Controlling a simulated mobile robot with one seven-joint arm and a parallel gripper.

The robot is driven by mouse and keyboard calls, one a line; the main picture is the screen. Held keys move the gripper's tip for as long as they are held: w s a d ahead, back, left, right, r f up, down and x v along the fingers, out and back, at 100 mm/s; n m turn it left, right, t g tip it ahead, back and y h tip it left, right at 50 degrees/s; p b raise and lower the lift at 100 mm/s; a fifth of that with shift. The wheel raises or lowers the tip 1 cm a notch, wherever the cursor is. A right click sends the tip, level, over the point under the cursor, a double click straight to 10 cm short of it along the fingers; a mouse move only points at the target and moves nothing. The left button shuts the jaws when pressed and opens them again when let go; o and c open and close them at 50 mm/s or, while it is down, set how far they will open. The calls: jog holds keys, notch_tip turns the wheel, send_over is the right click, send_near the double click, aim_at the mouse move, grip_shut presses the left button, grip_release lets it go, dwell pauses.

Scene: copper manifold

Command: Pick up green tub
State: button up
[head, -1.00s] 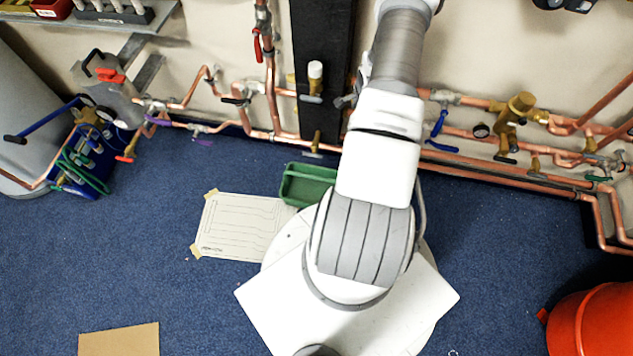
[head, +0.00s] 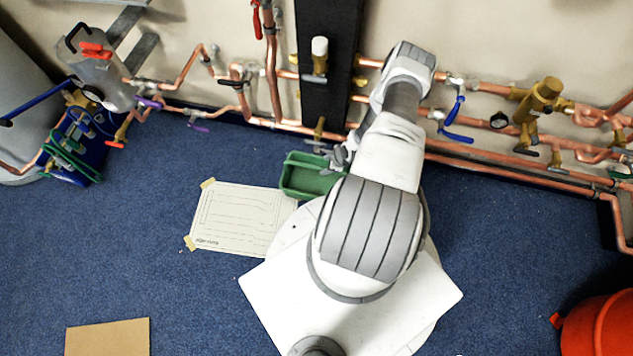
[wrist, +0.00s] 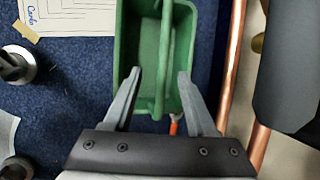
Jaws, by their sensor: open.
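The green tub (head: 305,178) sits on the blue carpet just left of my arm, below the wall pipes. In the wrist view the tub (wrist: 135,45) is open-topped, with a green bar (wrist: 164,50) running lengthwise across it. My gripper (wrist: 160,74) is open, with one finger on each side of this bar and its fingertips over the tub. I cannot tell how far the fingertips are above the tub floor, and I see no contact with the bar. In the head view my gripper (head: 336,160) is at the tub's right end, partly hidden by my arm.
Copper pipes (head: 480,155) with valves run along the wall close behind the tub. A taped paper sheet (head: 238,218) lies left of it. A red bucket (head: 600,330) stands at lower right. Cardboard (head: 108,337) lies at lower left. Carpet between is clear.

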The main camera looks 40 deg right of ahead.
aim_at(317, 167)
jog(key=b+x, duration=0.1)
jog(key=x, duration=0.3)
jog(key=shift+w+f, duration=0.1)
jog(key=shift+f, duration=0.25)
jog(key=shift+w+b+x, duration=0.2)
jog(key=shift+b+x, duration=0.65)
jog(key=shift+x, duration=0.55)
jog(key=shift+w+b+x, duration=0.15)
jog(key=shift+b+x, duration=0.65)
jog(key=shift+x, duration=0.6)
jog(key=shift+r, duration=0.2)
jog(key=shift+c, duration=0.2)
grip_shut()
